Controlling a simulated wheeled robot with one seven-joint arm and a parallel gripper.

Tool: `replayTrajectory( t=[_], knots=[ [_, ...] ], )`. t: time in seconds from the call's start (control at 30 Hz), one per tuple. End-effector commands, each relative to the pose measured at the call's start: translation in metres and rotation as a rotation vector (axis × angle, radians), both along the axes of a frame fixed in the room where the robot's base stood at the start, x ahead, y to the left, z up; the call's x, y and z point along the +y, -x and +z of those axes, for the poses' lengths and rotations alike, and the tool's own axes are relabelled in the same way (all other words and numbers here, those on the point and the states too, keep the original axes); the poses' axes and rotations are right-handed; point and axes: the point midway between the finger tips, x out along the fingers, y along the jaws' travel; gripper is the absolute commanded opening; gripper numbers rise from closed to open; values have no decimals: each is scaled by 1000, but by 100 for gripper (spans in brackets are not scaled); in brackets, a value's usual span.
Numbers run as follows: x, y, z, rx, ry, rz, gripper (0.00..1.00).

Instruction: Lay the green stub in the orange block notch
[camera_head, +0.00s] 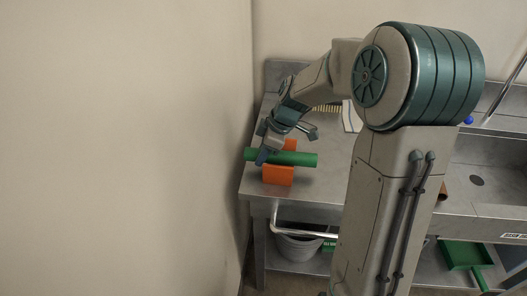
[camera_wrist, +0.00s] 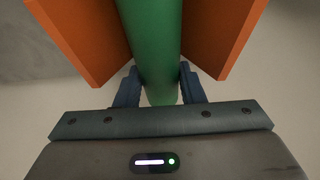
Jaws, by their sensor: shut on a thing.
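The green stub (camera_head: 296,158) is a long smooth cylinder, lying level across the orange block (camera_head: 278,175) in the head view. In the wrist view the stub (camera_wrist: 154,45) runs between the two sloping orange walls of the block (camera_wrist: 80,35). My gripper (camera_wrist: 155,88) is shut on the stub, with one blue finger on each side of it, just beside the block. In the head view my gripper (camera_head: 267,150) is at the stub's left part. Whether the stub touches the bottom of the notch is hidden.
The block stands on a grey metal counter (camera_head: 323,182) near its front left corner, close to the beige wall (camera_head: 180,150). A sink (camera_head: 485,178) is at the right. A grey bucket (camera_head: 298,246) and a green dustpan (camera_head: 463,254) are below. My arm hides the counter's middle.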

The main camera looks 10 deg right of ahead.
Motion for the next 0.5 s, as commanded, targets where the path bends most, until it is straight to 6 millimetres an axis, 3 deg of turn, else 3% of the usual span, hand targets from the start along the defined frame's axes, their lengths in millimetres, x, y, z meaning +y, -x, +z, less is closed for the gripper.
replayTrajectory(
  t=[0.5],
  knots=[
    [0, 0, -8, 0, 0, 0, 8]
  ],
)
